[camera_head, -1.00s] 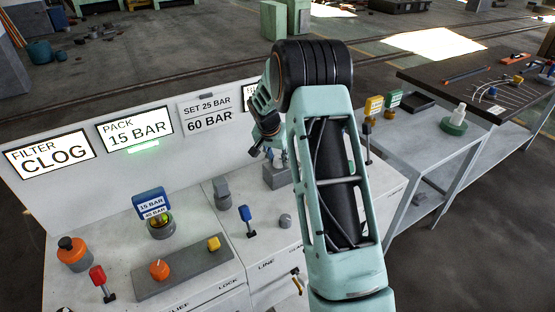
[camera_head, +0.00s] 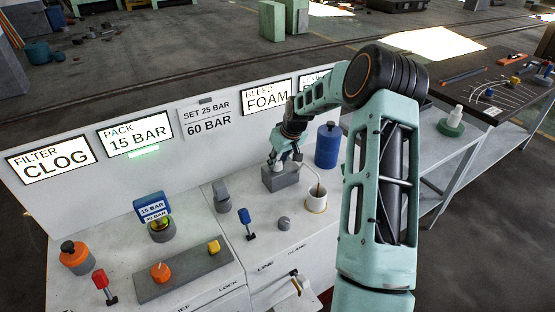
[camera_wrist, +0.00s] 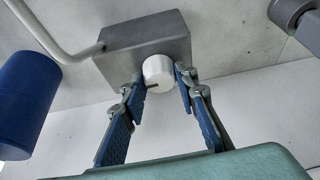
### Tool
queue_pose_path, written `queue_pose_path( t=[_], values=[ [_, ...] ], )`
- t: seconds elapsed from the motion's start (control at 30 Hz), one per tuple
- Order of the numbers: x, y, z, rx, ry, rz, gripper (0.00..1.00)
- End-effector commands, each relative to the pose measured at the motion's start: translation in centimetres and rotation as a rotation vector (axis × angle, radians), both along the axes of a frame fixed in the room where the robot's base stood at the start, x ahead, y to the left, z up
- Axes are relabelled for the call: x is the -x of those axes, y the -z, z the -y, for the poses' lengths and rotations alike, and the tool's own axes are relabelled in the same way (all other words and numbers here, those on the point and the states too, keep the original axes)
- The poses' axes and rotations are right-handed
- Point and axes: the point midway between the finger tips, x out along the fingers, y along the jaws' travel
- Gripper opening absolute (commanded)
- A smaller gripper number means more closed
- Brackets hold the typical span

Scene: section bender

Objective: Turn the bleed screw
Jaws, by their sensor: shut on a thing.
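The bleed screw (camera_wrist: 158,72) is a white round knob with a dark mark, on the face of a grey block (camera_wrist: 145,38) in the wrist view. In the head view the grey block (camera_head: 281,179) stands on the bench, and my gripper hides the screw. My gripper (camera_wrist: 162,82) has one blue-padded finger on each side of the screw and is shut on it. In the head view my gripper (camera_head: 284,160) is at the block from above. The bleed sign (camera_head: 267,97) reads FOAM.
A thin bent pipe (camera_head: 317,182) runs from the block to a white cup (camera_head: 316,201). A blue cylinder (camera_head: 327,146) stands behind it; both lie close to my arm. A blue-topped lever (camera_head: 245,219) and a grey knob (camera_head: 284,223) are in front.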

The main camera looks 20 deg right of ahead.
Motion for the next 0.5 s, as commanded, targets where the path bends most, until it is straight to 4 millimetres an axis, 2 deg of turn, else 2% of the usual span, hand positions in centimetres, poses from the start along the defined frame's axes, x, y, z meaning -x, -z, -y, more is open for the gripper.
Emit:
queue_pose_path(
  t=[0.5],
  values=[
    [-0.18, 0.09, 0.28, -0.001, -0.456, 0.002, 0.03]
  ],
)
